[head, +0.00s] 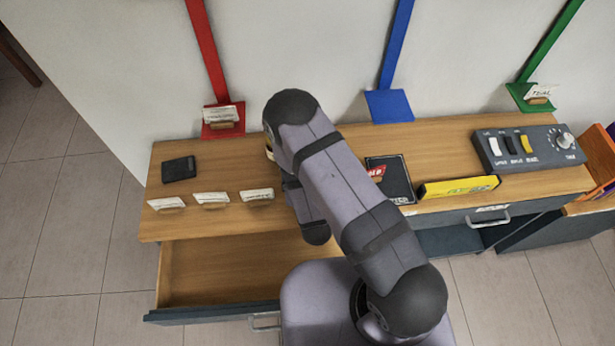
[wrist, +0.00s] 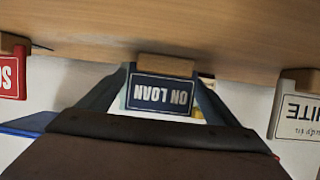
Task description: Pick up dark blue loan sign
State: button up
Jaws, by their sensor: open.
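The dark blue sign (wrist: 160,93) reads ON LOAN, upside down in the wrist view, and stands in a small wooden base (wrist: 165,66). My gripper (wrist: 162,76) is open, with one finger on each side of the sign. I cannot tell whether the fingers touch it. In the head view my arm hides the sign and most of the gripper.
In the wrist view a red sign (wrist: 12,78) stands at left and a white sign (wrist: 297,108) at right. A yellow box (head: 458,187) and switch panel (head: 530,147) are right. A drawer (head: 220,270) is open in front.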

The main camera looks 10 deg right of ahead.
jog(key=shift+w, duration=0.2)
jog(key=c, duration=1.1)
jog(key=shift+r+b, duration=0.55)
jog(key=shift+r, duration=4.4)
